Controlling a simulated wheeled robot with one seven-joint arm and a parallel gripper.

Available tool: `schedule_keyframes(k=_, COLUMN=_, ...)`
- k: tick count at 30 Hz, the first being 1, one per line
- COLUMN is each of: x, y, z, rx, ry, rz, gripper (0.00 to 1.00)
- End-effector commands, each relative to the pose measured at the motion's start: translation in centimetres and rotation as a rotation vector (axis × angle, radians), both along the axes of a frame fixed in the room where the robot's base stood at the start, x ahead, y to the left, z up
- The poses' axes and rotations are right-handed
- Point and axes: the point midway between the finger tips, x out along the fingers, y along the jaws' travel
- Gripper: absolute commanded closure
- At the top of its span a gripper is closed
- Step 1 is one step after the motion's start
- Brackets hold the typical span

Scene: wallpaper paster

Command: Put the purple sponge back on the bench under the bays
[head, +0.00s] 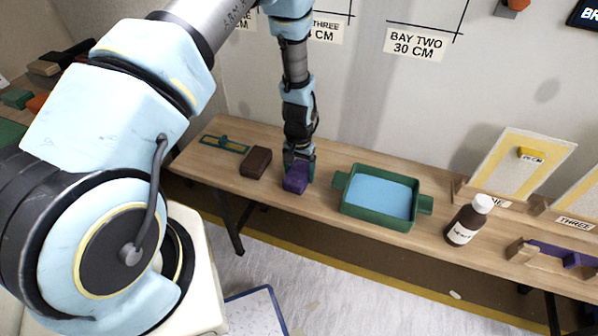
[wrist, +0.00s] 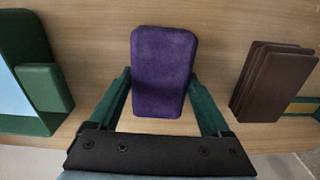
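The purple sponge (head: 296,178) is at the bench top, under the wall signs, between a dark brown block and a green tray. In the wrist view the sponge (wrist: 163,70) lies between the two green fingers of my gripper (wrist: 161,76). The fingertips meet its two sides with no clear gap. In the head view my gripper (head: 299,160) points down onto the sponge and covers part of it. I cannot tell whether the sponge's underside touches the wood. The wooden bench (head: 330,207) runs along the wall below the bay signs.
The green tray (head: 425,204) with a blue inside is right of the sponge. The brown block (head: 256,162) and a green flat tool (head: 224,144) are left. A brown bottle (head: 467,222) stands farther right. Sample boards (head: 512,170) and a purple item (head: 556,253) are at far right.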

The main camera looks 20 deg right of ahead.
Motion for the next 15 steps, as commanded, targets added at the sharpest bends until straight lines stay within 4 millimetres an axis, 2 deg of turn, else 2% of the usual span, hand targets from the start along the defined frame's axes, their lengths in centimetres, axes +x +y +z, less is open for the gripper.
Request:
schedule_keyframes(k=1, x=-0.14, y=0.11, z=-0.56, rx=0.001, ry=0.001, rz=0.000, gripper=0.07)
schedule_keyframes(k=3, x=-0.14, y=0.13, z=-0.57, rx=0.002, ry=0.002, rz=0.000, gripper=0.00)
schedule_keyframes(k=12, x=-0.12, y=0.11, z=-0.85, rx=0.002, ry=0.002, rz=0.000, gripper=0.00)
schedule_keyframes(k=15, x=-0.01, y=-0.01, z=0.07, rx=0.000, ry=0.000, rz=0.000, gripper=0.00)
